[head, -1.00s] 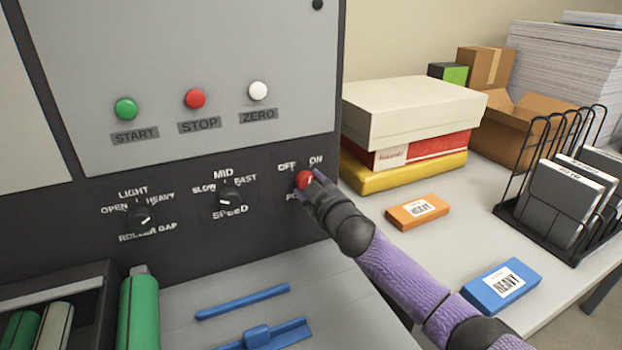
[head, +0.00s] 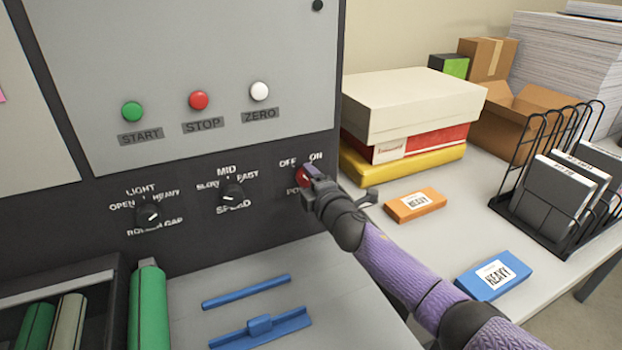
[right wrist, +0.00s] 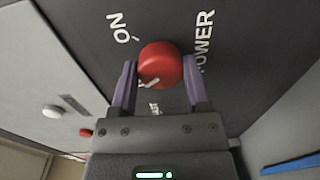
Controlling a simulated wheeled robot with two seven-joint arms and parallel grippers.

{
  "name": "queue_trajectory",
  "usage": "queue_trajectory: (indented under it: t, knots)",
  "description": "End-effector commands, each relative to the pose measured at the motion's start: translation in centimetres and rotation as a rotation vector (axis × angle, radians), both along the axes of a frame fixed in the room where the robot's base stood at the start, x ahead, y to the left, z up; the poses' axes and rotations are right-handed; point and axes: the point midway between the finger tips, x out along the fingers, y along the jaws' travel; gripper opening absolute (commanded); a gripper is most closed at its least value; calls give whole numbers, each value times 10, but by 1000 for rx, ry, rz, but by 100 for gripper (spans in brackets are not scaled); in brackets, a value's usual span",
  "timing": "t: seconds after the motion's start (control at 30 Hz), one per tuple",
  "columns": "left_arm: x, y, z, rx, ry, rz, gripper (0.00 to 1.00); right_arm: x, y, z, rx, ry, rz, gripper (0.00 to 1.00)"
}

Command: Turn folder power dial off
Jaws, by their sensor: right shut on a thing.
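The red power dial (head: 303,176) is on the dark lower panel of the machine, below the OFF and ON labels. My right gripper (head: 312,184) covers much of it in the head view. In the right wrist view the dial (right wrist: 160,65) sits between the two purple fingers of my right gripper (right wrist: 160,82), which is shut on it. A white mark shows on the dial's face; which label it points to I cannot tell for sure. The OFF label is mostly hidden in the wrist view. My left gripper is not in view.
The speed dial (head: 231,192) and roller gap dial (head: 149,212) sit to the left. Start (head: 132,111), stop (head: 199,100) and zero (head: 260,91) buttons are above. An orange box (head: 415,205) and blue box (head: 494,275) lie on the table at right.

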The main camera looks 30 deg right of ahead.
Motion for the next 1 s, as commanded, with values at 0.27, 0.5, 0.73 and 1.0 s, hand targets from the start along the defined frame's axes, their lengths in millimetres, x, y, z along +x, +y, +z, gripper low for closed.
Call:
queue_trajectory:
  t: [0.27, 0.5, 0.73, 1.0]
  knots:
    - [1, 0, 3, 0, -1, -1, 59, 0, 1, 0, -121, 8, 1, 2]
    - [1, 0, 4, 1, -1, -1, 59, 0, 1, -1, -165, 10, 1, 2]
    - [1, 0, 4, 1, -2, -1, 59, 0, 1, -1, -172, 12, 1, 2]
    - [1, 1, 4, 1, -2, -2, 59, 0, 1, -1, -172, 12, 1, 75]
